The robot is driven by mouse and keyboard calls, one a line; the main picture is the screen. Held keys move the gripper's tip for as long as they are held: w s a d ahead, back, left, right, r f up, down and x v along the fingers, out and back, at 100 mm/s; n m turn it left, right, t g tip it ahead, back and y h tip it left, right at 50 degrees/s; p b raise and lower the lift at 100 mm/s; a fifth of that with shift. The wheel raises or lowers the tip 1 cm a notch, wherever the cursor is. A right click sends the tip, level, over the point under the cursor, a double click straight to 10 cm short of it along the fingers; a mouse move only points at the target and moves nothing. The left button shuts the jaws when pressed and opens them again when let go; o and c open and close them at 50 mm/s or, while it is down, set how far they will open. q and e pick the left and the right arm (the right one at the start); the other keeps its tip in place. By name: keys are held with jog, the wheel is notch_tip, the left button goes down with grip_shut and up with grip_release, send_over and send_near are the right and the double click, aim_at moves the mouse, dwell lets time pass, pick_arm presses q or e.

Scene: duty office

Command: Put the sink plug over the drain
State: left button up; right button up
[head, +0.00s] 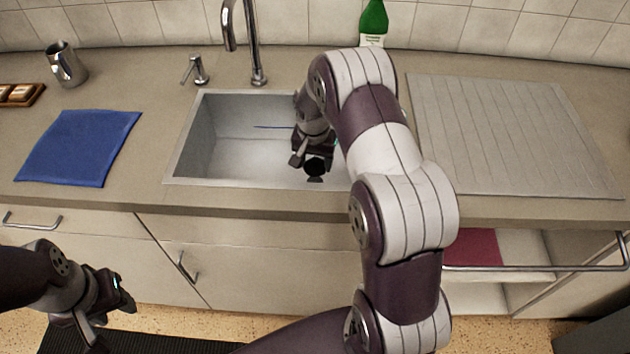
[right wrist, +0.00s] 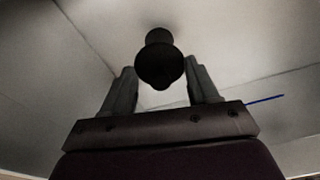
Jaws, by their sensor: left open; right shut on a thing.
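The sink (head: 178,152) is a pale rectangular basin set into the counter. My right gripper (head: 314,155) reaches down into it near its right part. It is shut on a small black plug (head: 315,167), and in the right wrist view the plug (right wrist: 159,62) sits between the two fingertips (right wrist: 160,82). Whether the plug touches the sink floor cannot be told. The drain is not visible in either view; my right arm covers the right part of the basin. My left gripper (head: 112,316) is open and low in front of the cabinets, away from the sink.
A faucet (head: 256,60) and soap dispenser (head: 195,70) stand behind the sink. A blue cloth (head: 80,147) and metal jug (head: 65,64) are on the left. A green bottle (head: 373,22) stands behind, and a ribbed drainboard (head: 510,135) lies right. A thin blue line (head: 272,127) shows inside the basin.

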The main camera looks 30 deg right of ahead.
aim_at(315, 170)
notch_tip(315, 170, down, 6)
jog(key=shift+r, duration=0.1)
jog(key=o, duration=1)
jog(key=r, duration=0.8)
jog(key=s+a+r, duration=0.1)
jog(key=r, duration=0.3)
